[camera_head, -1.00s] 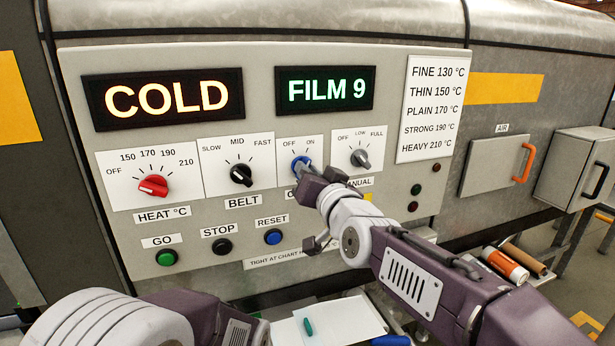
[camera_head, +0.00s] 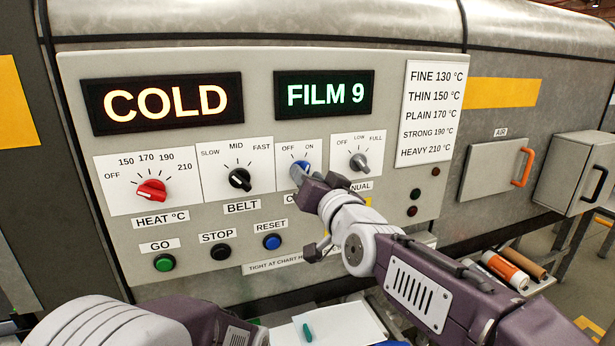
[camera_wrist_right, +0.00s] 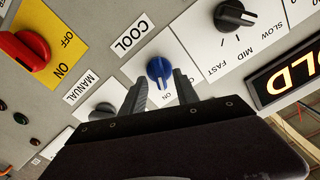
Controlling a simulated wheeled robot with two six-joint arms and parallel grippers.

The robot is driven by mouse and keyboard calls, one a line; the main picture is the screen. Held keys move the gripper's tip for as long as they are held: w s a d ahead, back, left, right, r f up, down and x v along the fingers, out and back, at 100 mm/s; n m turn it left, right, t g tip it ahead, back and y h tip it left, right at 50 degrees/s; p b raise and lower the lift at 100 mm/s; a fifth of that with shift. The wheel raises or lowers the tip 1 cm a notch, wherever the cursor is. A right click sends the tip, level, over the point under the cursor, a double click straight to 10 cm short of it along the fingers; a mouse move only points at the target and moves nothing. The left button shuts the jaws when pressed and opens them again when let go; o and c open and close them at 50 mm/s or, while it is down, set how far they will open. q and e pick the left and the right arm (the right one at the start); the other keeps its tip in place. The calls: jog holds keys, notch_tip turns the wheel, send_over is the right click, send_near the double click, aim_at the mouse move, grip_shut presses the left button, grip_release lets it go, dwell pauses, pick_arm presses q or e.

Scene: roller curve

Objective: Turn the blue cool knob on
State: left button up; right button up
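The blue cool knob (camera_head: 299,169) is on the panel under an OFF–ON scale, partly hidden by my right gripper (camera_head: 306,184) in the head view. In the right wrist view the blue knob (camera_wrist_right: 160,69) lies between the tips of my right gripper (camera_wrist_right: 161,77), one finger on each side. The fingers stand apart; whether they touch the knob is unclear. The knob's ridge points toward the scale side, where ON shows and OFF is hidden. My left gripper is out of view; only part of the left arm shows at bottom left.
The black belt knob (camera_head: 240,179) and the grey OFF–LOW–FULL knob (camera_head: 359,163) flank the blue knob closely. The red heat knob (camera_head: 151,190) is farther left. Below are the green (camera_head: 164,263), black (camera_head: 221,252) and blue (camera_head: 272,242) buttons. The display (camera_head: 162,103) reads COLD.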

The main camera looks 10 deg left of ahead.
jog(key=v, duration=0.8)
jog(key=shift+b, duration=0.45)
jog(key=shift+d, duration=0.15)
jog(key=w+d+f+m+h+p, duration=0.15)
jog(key=w+d+f+h, duration=0.35)
jog(key=d, duration=0.5)
jog(key=w+d+f+m+g+h, duration=0.1)
jog(key=d+f, duration=0.3)
jog(key=f, duration=0.3)
jog(key=w+d+f+m+g+h, duration=0.1)
jog(key=d+f+g+h, duration=0.1)
jog(key=d+f, duration=0.35)
jog(key=s+d+f+g+h, duration=0.1)
jog(key=s+d+f+g, duration=0.25)
jog(key=s+f, duration=0.4)
jog(key=s+d+f+g+h, duration=0.1)
jog(key=s+d+f+g, duration=0.3)
jog(key=f, duration=0.6)
jog(key=s+f+n+g, duration=0.1)
jog(key=s+f+g, duration=0.2)
jog(key=s, duration=0.9)
notch_tip(320, 180, down, 2)
jog(key=shift+d+f+n+p, duration=0.25)
jog(key=shift+d+n+p, duration=0.1)
